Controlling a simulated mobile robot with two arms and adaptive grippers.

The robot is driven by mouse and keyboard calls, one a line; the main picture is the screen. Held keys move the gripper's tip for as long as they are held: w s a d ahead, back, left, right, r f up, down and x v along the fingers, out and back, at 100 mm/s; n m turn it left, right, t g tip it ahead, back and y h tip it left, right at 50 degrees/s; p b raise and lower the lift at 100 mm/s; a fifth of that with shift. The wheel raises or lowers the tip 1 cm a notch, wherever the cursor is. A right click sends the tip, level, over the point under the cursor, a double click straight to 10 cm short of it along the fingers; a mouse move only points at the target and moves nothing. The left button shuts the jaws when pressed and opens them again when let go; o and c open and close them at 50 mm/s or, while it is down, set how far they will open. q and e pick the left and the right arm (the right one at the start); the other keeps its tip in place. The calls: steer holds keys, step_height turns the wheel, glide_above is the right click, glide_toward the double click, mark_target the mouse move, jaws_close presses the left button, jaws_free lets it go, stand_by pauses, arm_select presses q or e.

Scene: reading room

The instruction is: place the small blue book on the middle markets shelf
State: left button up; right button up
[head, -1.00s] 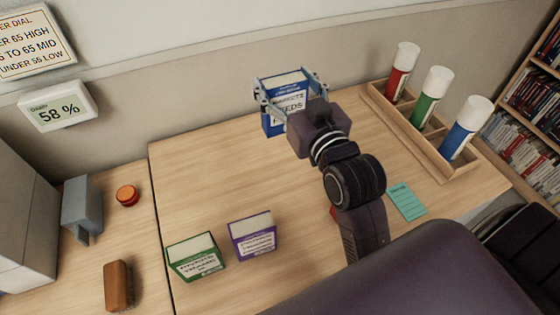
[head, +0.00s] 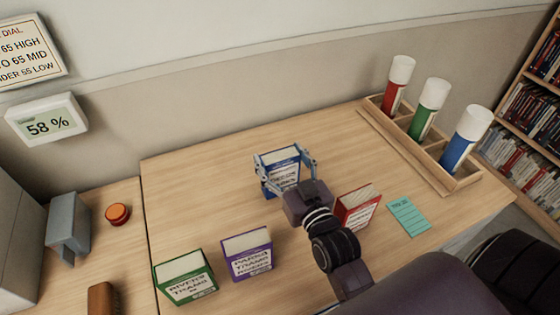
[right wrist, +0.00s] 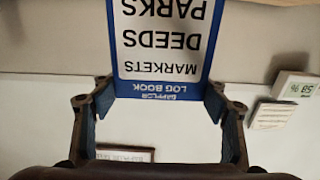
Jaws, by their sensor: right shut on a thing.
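The small blue book (head: 283,177) is upright between the fingers of my right gripper (head: 284,168), over the middle of the desk. My right gripper is shut on it. No shelf marked markets can be made out; a bookcase (head: 530,100) full of books stands at the far right. My left gripper is not in view.
A green book (head: 185,280), a purple book (head: 248,256) and a red book (head: 358,208) stand near the front. A wooden rack (head: 400,130) holds red, green and blue tubes. A teal note (head: 408,215) lies at right. The back middle of the desk is clear.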

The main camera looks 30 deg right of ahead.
steer(key=shift+f, duration=0.6)
steer(key=shift+f, duration=0.15)
steer(key=o, duration=1.5)
